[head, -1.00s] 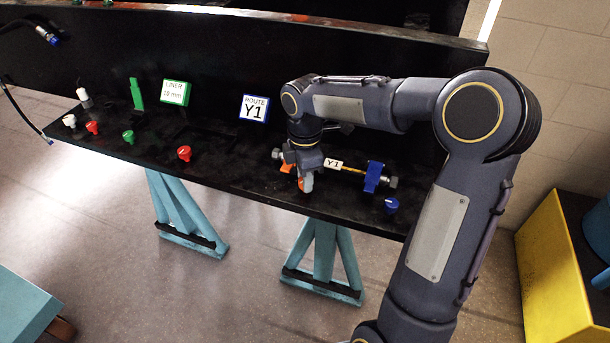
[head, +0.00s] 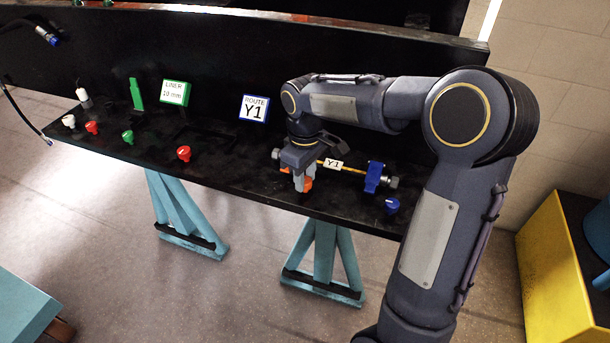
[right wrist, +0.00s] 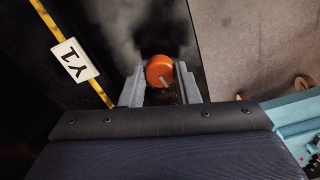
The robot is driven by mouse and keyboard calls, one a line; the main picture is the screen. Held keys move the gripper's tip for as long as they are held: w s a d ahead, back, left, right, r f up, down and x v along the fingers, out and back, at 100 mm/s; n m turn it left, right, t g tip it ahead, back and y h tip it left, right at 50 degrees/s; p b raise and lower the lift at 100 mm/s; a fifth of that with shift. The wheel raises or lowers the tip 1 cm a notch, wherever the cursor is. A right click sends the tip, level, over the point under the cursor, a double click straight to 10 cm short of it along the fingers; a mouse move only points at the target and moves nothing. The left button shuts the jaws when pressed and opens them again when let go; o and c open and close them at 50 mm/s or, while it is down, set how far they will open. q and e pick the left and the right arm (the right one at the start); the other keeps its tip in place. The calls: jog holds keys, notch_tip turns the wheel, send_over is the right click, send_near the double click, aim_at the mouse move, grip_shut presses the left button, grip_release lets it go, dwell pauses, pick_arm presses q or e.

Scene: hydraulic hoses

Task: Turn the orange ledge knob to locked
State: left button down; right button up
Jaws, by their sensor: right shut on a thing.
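The orange knob (right wrist: 159,68) shows in the right wrist view between the two grey fingers of my right gripper (right wrist: 160,80). A pale mark shows on its face, toward the lower right. Its lower side is in shadow, and I see no label for its locked position. In the head view my right gripper (head: 303,182) points down at the front edge of the black ledge (head: 240,185), shut on the knob. Orange shows at the fingers there, but the gripper hides most of the knob. My left gripper is not in view.
A yellow rod with a Y1 tag (head: 333,163) runs right from behind the gripper to a blue clamp (head: 373,178). A blue knob (head: 392,205) sits to its right. A red knob (head: 184,153) and other knobs stand along the ledge to the left.

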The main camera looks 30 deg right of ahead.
jog(key=shift+m, duration=1.1)
jog(key=o, duration=1)
notch_tip(320, 180, up, 8)
jog(key=shift+f, duration=0.1)
